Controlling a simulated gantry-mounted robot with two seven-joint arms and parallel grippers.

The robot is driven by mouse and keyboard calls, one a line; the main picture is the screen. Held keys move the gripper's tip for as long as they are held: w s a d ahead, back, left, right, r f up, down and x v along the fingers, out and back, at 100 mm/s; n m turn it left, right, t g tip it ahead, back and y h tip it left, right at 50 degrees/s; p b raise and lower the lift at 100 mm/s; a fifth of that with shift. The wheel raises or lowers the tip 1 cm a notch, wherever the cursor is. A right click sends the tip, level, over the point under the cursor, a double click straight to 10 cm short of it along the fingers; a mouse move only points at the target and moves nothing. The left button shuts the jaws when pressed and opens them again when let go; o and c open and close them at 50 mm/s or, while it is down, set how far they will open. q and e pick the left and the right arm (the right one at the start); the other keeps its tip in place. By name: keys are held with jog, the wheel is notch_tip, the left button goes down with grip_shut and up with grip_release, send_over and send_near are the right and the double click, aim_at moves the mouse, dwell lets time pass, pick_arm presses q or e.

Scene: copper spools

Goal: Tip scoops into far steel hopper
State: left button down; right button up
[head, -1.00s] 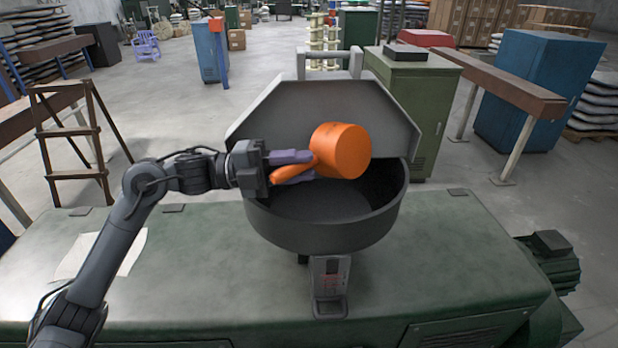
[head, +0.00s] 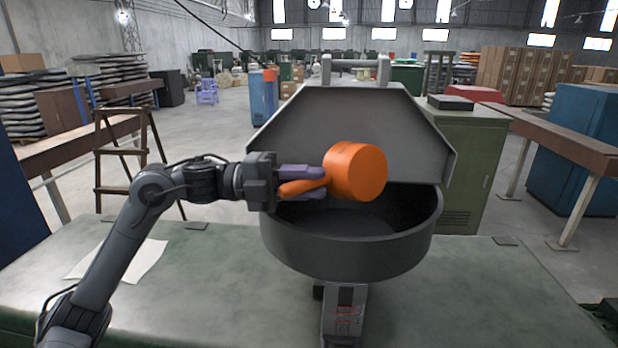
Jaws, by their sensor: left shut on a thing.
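An orange scoop (head: 356,171) with a round cup and a thick handle is in my left gripper (head: 302,185). The gripper's purple fingers are shut on the handle. The scoop is over the dark steel hopper (head: 350,252), a wide round bowl on the green machine top. The cup's closed round side faces me, so its opening and any contents are hidden. The hopper's grey raised lid (head: 300,125) stands behind the scoop. The visible part of the hopper's inside looks dark and empty. My right gripper is not in view.
The green machine top (head: 215,285) is mostly clear around the hopper. A white paper sheet (head: 140,262) lies on its left. A green cabinet (head: 465,165) stands behind right, and a wooden ladder (head: 125,150) stands behind left.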

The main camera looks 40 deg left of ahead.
pick_arm(q)
jog(key=d+r+m+y+p, duration=0.3)
jog(key=y+p, duration=0.4)
jog(key=p, duration=0.6)
jog(key=s+d+r+m+g+y+p, duration=0.1)
jog(key=d+r+m+y+p, duration=0.2)
jog(key=p, duration=1)
jog(key=shift+r+m+g+y+p, duration=0.35)
jog(key=shift+r+m+y, duration=1.25)
jog(key=shift+m+y, duration=0.75)
jog(key=shift+r+m+h, duration=0.1)
jog(key=shift+m+h, duration=0.15)
